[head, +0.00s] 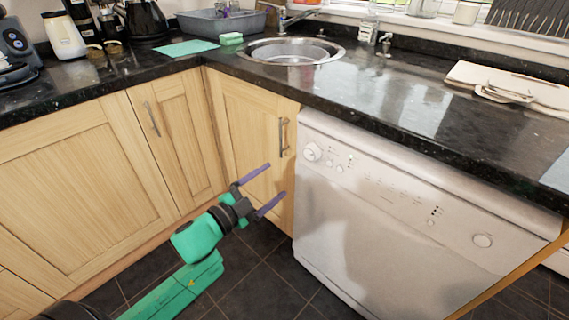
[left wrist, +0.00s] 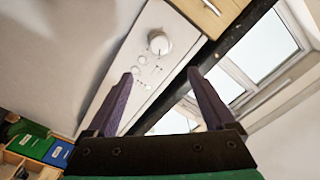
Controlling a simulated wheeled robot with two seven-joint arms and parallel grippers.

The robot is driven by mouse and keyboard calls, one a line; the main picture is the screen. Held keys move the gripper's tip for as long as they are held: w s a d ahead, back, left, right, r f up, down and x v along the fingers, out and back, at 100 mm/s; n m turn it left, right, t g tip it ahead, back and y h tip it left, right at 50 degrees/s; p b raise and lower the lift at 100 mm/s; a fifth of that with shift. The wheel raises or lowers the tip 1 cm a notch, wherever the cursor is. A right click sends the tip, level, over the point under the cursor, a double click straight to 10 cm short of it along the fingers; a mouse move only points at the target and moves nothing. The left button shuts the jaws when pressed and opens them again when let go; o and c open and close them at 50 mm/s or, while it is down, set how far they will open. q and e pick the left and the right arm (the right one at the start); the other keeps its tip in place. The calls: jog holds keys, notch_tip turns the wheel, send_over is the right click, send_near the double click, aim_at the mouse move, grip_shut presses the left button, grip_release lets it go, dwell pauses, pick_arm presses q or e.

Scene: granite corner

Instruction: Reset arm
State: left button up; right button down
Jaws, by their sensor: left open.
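My left gripper (head: 277,189) is in the head view, in front of the corner cabinet door and left of the dishwasher. Its two purple fingers are apart with nothing between them. My green left arm comes in from the bottom left. In the left wrist view my left gripper (left wrist: 162,75) also shows open and empty, with the dishwasher's white control panel and knob beyond its fingers. My right gripper is in neither view.
The white dishwasher (head: 380,215) stands just right of the left gripper. Wooden cabinets (head: 75,190) line the left, with a metal handle (head: 283,137) on the corner door. The black counter (head: 400,95) with a round sink (head: 290,52) runs above. Dark floor tiles (head: 262,285) are clear.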

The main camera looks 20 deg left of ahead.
pick_arm(q)
jog(key=s+a+f+n+g+y+p, duration=0.3)
jog(key=a+f+n+p, duration=0.15)
jog(key=f, duration=0.65)
jog(key=s+a+f+n+g+y+p, duration=0.35)
jog(key=a+f+p, duration=0.25)
jog(key=f, duration=0.5)
jog(key=s+d+f+n+g+p, duration=0.1)
jog(key=s+d+f+g+p, duration=0.1)
jog(key=s, duration=0.8)
jog(key=s+d+f+n+g+p, duration=0.1)
jog(key=s+f+g+p, duration=0.2)
jog(key=s+f, duration=0.4)
jog(key=s+d+f+n+g+p, duration=0.1)
jog(key=s+d+f+g+p, duration=0.1)
jog(key=s, duration=1.2)
notch_tip(320, 180, down, 3)
jog(key=shift+d+n+g+p, duration=0.35)
jog(key=shift+g+p, duration=0.25)
jog(key=shift+g, duration=0.45)
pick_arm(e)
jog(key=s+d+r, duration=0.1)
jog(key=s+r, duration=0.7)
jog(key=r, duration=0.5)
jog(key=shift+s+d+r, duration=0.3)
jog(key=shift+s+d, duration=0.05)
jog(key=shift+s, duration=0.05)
